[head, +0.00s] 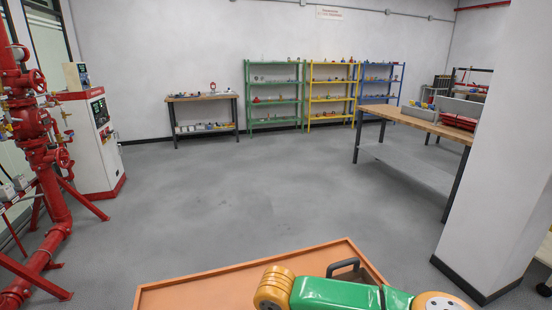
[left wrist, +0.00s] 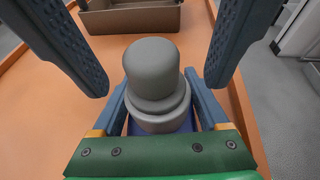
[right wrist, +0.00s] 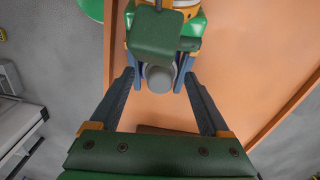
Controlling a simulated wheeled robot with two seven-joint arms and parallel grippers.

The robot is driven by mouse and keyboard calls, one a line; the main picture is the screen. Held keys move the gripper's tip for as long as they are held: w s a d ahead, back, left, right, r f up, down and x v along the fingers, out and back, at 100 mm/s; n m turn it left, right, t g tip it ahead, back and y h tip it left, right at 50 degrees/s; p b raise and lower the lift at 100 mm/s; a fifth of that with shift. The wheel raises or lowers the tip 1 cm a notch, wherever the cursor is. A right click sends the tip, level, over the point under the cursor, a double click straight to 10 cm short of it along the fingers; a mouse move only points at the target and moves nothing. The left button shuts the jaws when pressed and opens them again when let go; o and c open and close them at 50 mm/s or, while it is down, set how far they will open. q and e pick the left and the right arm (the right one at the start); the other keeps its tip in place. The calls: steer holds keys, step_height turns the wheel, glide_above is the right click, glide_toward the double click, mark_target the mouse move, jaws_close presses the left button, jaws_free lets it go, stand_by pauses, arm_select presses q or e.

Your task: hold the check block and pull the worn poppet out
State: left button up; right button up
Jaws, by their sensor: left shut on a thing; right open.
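In the left wrist view a grey, stepped cylinder with a domed top, which looks like the worn poppet (left wrist: 152,68), stands up between my left gripper's (left wrist: 160,98) fingers. Below its wide grey collar a strip of blue shows, which looks like the check block (left wrist: 185,124); most of it is hidden. My left gripper is shut on that block. My right gripper (right wrist: 159,76) is open. Its two blue fingers sit on either side of the poppet, with gaps to it. The poppet's grey top also shows in the right wrist view (right wrist: 158,80).
An orange worktop (head: 230,278) lies below the grippers. A brown open bin (left wrist: 130,19) stands on it, beyond the poppet. In the head view the floor (head: 230,195) is clear. A wooden table (head: 415,123) and a pillar (head: 500,160) stand right, red pipework (head: 45,160) left.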

stand_by(0.5)
jaws_close()
steer(key=shift+r, duration=0.1)
steer(key=shift+r, duration=2.95)
arm_select(q)
steer(key=o, duration=1.4)
